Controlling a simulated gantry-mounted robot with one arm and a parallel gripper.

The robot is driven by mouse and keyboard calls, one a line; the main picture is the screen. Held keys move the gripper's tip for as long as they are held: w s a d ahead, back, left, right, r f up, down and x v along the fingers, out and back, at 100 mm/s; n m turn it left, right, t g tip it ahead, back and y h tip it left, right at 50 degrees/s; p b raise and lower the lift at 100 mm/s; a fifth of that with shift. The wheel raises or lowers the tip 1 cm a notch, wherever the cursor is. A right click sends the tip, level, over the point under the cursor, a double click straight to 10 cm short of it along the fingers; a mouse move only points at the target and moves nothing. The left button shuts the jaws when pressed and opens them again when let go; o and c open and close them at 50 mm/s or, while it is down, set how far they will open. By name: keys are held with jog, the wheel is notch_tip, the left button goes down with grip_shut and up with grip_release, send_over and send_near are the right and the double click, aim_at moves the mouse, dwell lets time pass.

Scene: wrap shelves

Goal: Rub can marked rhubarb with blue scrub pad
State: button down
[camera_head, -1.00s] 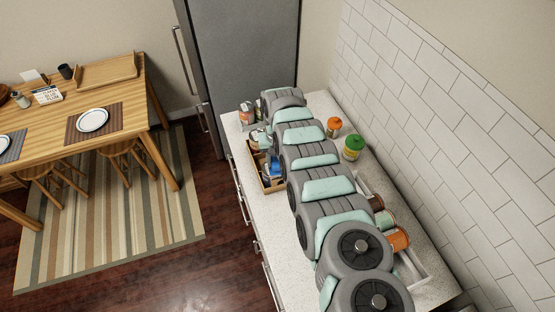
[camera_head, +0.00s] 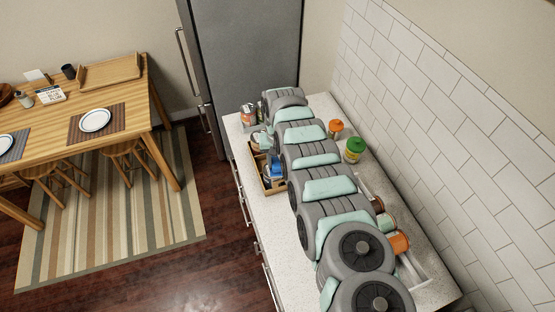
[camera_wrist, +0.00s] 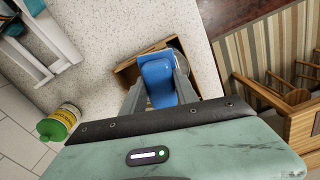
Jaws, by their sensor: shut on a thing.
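My gripper (camera_wrist: 158,84) is shut on the blue scrub pad (camera_wrist: 156,72), which shows between the two fingers in the wrist view. In the head view the blue pad (camera_head: 272,171) shows at the left of my arm, over or in a small wooden box (camera_head: 274,188); I cannot tell whether it is clear of the box. A metal-looking can with an orange label (camera_head: 248,113) stands at the far left of the counter. No label is readable, so I cannot tell which can is marked rhubarb.
A green-lidded jar (camera_head: 354,151) and an orange-lidded jar (camera_head: 336,129) stand right of my arm near the tiled wall. A white rack (camera_head: 415,268) with several cans or jars is partly hidden by my arm. The grey fridge (camera_head: 250,60) stands beyond the counter.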

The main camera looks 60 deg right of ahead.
aim_at(278, 161)
jog(key=shift+s+d+r+p, duration=0.15)
jog(key=shift+r+p, duration=0.2)
jog(key=shift+r, duration=0.5)
notch_tip(278, 161, up, 5)
jog(key=p, duration=0.5)
jog(key=shift+r, duration=0.2)
